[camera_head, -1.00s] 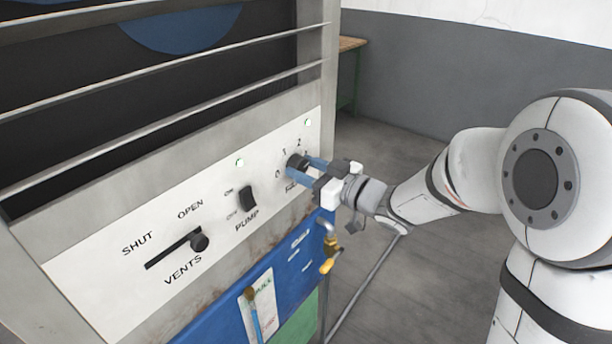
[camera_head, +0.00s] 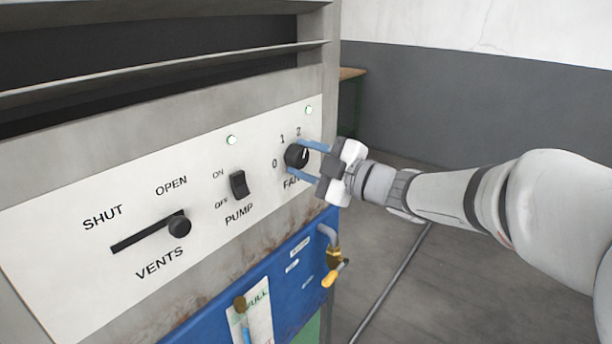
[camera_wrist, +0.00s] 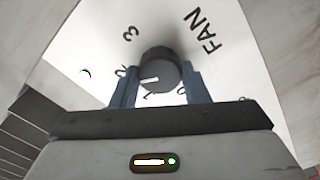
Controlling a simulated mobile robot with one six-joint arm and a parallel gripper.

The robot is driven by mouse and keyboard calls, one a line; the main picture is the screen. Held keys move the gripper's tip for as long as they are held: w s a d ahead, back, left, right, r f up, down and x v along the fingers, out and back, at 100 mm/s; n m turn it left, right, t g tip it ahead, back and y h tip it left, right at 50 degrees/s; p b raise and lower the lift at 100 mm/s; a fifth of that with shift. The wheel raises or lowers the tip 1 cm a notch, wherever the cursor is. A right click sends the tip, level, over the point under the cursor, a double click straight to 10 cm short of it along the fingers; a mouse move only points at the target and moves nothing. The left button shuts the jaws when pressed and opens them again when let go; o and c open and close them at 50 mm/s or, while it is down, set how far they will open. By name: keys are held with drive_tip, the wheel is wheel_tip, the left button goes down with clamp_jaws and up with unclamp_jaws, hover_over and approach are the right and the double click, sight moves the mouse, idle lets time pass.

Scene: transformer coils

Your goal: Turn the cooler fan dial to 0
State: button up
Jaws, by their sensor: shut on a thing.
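The cooler fan dial (camera_head: 296,156) is a round black knob on the white control panel (camera_head: 75,262), above the FAN label. It also shows in the wrist view (camera_wrist: 160,64). My gripper (camera_head: 297,158) has its two blue fingers on opposite sides of the knob, shut on it. In the wrist view, the knob sits between the fingertips (camera_wrist: 159,82). Its white pointer line lies toward the 2 side, away from the 0; the exact setting is hard to tell. The 0, 1 and 2 show in the head view; the 3 shows in the wrist view.
Left of the dial are the black PUMP switch (camera_head: 239,184) and the VENTS lever (camera_head: 152,231). Two small green lights show on the panel. Below, a brass valve (camera_head: 334,257) with a yellow handle sticks out beside the blue box (camera_head: 290,285). The floor at right is open.

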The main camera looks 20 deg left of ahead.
drive_tip(key=n+b, duration=0.5)
drive_tip(key=shift+f+n+b, duration=0.3)
drive_tip(key=shift+f, duration=0.05)
drive_tip(key=n+b, duration=1.1)
drive_tip(key=n, duration=0.1)
drive_tip(key=shift+n+b, duration=2.15)
drive_tip(key=shift+n, duration=0.55)
drive_tip(key=shift+r, duration=0.1)
drive_tip(key=o, duration=1)
drive_tip(key=shift+r, duration=0.1)
drive_tip(key=shift+c, duration=0.2)
